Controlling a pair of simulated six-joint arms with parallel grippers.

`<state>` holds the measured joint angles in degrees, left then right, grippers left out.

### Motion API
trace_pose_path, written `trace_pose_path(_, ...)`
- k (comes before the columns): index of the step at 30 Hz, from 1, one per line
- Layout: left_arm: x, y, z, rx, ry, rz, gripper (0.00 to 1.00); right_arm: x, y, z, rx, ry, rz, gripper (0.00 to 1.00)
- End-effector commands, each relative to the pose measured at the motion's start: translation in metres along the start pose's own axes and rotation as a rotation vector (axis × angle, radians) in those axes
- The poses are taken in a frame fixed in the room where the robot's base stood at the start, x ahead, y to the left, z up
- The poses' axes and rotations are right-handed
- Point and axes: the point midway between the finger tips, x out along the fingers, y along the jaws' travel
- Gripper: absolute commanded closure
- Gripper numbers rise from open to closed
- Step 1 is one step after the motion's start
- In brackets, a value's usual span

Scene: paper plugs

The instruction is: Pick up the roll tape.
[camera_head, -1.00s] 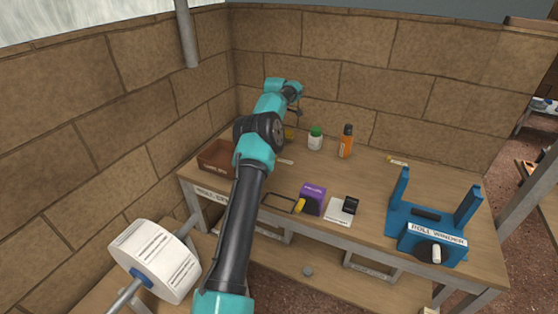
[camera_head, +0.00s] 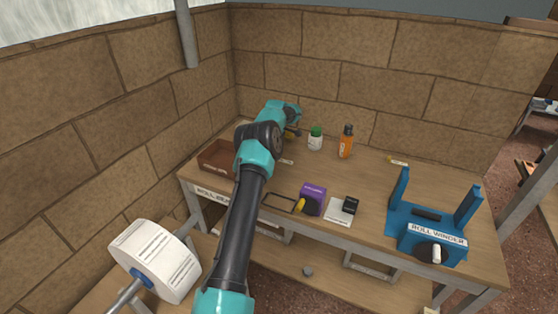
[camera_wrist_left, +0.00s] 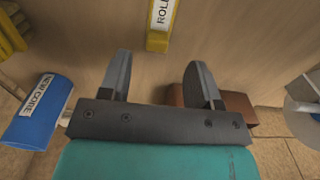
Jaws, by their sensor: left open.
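A yellow piece with a white label (camera_wrist_left: 158,28) starting "ROLL", seemingly the roll tape, lies on the bench at the top of the left wrist view, cut off by the frame edge. My left gripper (camera_wrist_left: 171,72) is open and empty, with the yellow piece beyond its fingertips and apart from them. In the head view my arm covers that part of the bench, and a small pale strip (camera_head: 286,161) shows beside the arm; I cannot tell if it is the tape. My right gripper is not in view.
A blue "NEW CORE" cylinder (camera_wrist_left: 38,112) and a brown tray (camera_wrist_left: 238,104) lie near my gripper. A green-capped jar (camera_head: 315,139), orange bottle (camera_head: 346,142), purple box (camera_head: 313,198) and blue roll winder (camera_head: 430,233) stand on the bench. A paper roll (camera_head: 155,260) is at the front left.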

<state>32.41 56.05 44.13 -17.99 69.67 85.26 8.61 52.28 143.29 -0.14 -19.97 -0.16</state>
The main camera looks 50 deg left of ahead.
Motion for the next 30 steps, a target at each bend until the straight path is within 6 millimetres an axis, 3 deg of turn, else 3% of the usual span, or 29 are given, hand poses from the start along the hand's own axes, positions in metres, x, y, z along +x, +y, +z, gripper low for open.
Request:
trace_pose_path(13,0.049,0.002,-0.001,0.000,0.000,-0.001,0.43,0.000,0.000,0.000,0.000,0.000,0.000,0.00)
trace_pose_path(28,0.051,0.002,-0.001,0.000,0.000,0.000,0.43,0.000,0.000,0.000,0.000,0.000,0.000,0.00)
trace_pose_path(30,0.051,0.002,-0.002,0.000,0.000,0.000,0.47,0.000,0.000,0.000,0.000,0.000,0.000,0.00)
